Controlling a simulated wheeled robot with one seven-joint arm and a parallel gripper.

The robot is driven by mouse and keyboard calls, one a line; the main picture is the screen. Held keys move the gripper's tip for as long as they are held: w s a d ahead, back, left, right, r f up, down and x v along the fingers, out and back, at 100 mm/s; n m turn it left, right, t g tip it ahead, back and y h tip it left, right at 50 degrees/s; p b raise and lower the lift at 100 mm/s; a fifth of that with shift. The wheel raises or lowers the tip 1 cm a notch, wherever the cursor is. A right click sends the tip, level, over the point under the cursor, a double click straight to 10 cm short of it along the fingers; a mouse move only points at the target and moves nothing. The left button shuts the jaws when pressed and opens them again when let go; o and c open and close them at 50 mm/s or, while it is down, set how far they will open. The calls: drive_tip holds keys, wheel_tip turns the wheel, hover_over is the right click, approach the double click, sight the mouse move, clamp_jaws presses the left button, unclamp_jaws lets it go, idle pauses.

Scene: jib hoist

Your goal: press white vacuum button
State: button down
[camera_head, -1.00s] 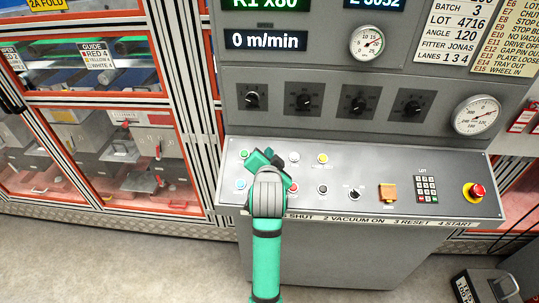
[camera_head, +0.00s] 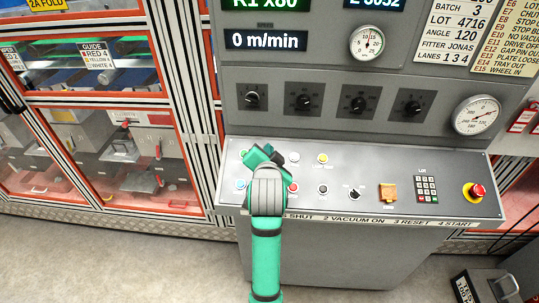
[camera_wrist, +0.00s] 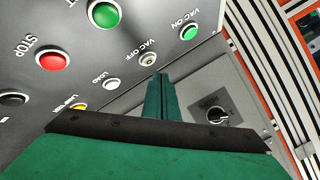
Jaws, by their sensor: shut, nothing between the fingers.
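The white vacuum button (camera_wrist: 148,59), labelled VAC OFF, sits on the grey sloped panel in the wrist view. It lies between the green VAC ON button (camera_wrist: 188,32) and the white LOAD button (camera_wrist: 112,84). My gripper (camera_wrist: 160,76) is shut and empty, its tips very near the lower edge of the VAC OFF button in this view. I cannot tell whether they touch it. In the head view my gripper (camera_head: 264,153) is over the left part of the panel and hides the VAC OFF button.
The green START button (camera_wrist: 104,13), red STOP button (camera_wrist: 53,59) and yellow button (camera_head: 322,158) are close by. Rotary knobs (camera_head: 304,101) line the upright face behind. A keypad (camera_head: 427,189) and red emergency stop (camera_head: 474,192) are at the right.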

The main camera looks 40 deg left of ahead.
drive_tip(key=r, duration=0.1)
drive_tip(key=s+r, duration=0.1)
drive_tip(key=d+r, duration=0.1)
drive_tip(key=r, duration=0.1)
drive_tip(key=shift+s, duration=0.2)
drive_tip(key=shift+f, duration=0.1)
idle(0.7)
